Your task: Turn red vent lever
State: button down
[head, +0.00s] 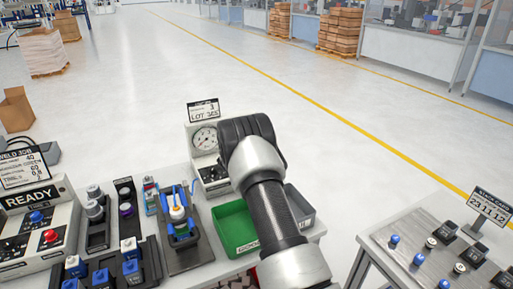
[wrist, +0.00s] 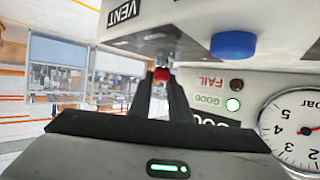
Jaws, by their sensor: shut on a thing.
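The red vent lever (wrist: 162,75) shows as a small red tip in the wrist view, below a box face with a VENT label (wrist: 122,11). My gripper (wrist: 162,84) is shut on it, with both dark fingers close together at the red tip. The rest of the lever is hidden or in shadow. In the head view my gripper's dark body is at the right side of the gauge box (head: 204,140); its fingertips and the lever are hidden there.
A blue button (wrist: 233,45) sits right of the lever. The GOOD light (wrist: 233,104) glows white near an unlit FAIL light (wrist: 236,85) and a pressure gauge (wrist: 292,130). A green bin (head: 234,228) and a blue fixture (head: 181,232) stand on the bench near my arm.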

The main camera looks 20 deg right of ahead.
jog(key=c, duration=1.6)
grip_release()
jog(key=shift+f, duration=0.1)
jog(key=shift+c, duration=0.2)
jog(key=v, duration=1.7)
jog(key=shift+r, duration=0.2)
jog(key=shift+a, duration=0.15)
